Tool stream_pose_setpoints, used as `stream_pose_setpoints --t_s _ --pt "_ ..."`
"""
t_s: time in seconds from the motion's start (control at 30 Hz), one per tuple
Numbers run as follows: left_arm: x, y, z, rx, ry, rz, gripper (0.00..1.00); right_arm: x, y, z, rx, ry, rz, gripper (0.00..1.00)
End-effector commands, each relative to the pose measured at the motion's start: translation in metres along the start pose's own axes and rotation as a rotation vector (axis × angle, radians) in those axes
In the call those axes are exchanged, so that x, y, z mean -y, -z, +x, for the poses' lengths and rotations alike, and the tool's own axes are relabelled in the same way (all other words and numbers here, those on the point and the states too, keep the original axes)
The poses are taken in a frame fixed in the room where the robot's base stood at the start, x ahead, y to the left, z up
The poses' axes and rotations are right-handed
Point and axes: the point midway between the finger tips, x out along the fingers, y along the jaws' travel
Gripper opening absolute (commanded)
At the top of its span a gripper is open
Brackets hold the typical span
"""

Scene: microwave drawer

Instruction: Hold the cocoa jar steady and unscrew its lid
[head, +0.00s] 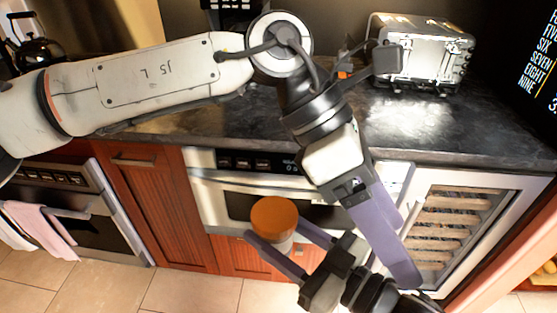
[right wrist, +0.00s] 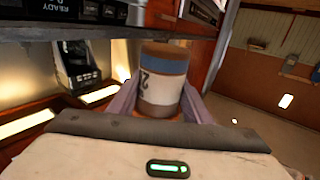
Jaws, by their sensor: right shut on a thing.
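The cocoa jar has a round orange-brown lid (head: 274,216) and a pale body (head: 281,246) in the head view. In the right wrist view the jar (right wrist: 158,85) shows a blue band and a white label with dark marks. My right gripper (head: 285,240) is shut on the jar's body, one finger on each side, with the lid facing up and uncovered. My left gripper (head: 408,255) hangs to the right of the jar, apart from the lid, its purple fingers pointing down. Their overlap hides whether it is open.
A dark counter (head: 230,120) runs behind the jar, with a drawer microwave (head: 225,195) below its edge. A toaster (head: 425,48) stands on the counter at right, and a kettle (head: 36,50) at far left. A wine cooler (head: 455,215) is at right. Tiled floor (head: 185,290) is clear at lower left.

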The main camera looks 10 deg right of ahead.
Motion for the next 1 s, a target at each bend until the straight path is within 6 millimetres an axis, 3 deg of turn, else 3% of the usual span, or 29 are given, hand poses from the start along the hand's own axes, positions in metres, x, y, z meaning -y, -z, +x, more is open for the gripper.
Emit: stream_pose_setpoints --t_s 0.1,0.2,0.33,0.5,0.67,1.0 --pt "-0.024 0.036 -0.032 -0.257 -0.129 0.025 0.71 0.000 0.001 0.000 -0.002 0.001 0.000 0.00" --pt "-0.037 0.059 -0.065 -0.429 -0.213 0.024 0.71 0.000 0.001 0.000 -0.002 0.000 0.000 0.00" --pt "-0.045 0.077 -0.100 -0.576 -0.288 0.006 0.71 0.000 0.001 0.000 -0.002 0.001 0.000 0.00" --pt "-0.048 0.087 -0.123 -0.662 -0.332 -0.009 0.71 0.000 0.001 0.000 -0.002 0.000 0.000 0.00" --pt "-0.052 0.096 -0.118 -0.677 -0.338 -0.013 0.71 0.000 0.001 0.000 -0.002 0.000 0.000 0.00" --pt "-0.067 0.127 -0.080 -0.674 -0.336 -0.013 0.71 0.000 0.001 0.000 -0.003 0.000 0.000 0.00"
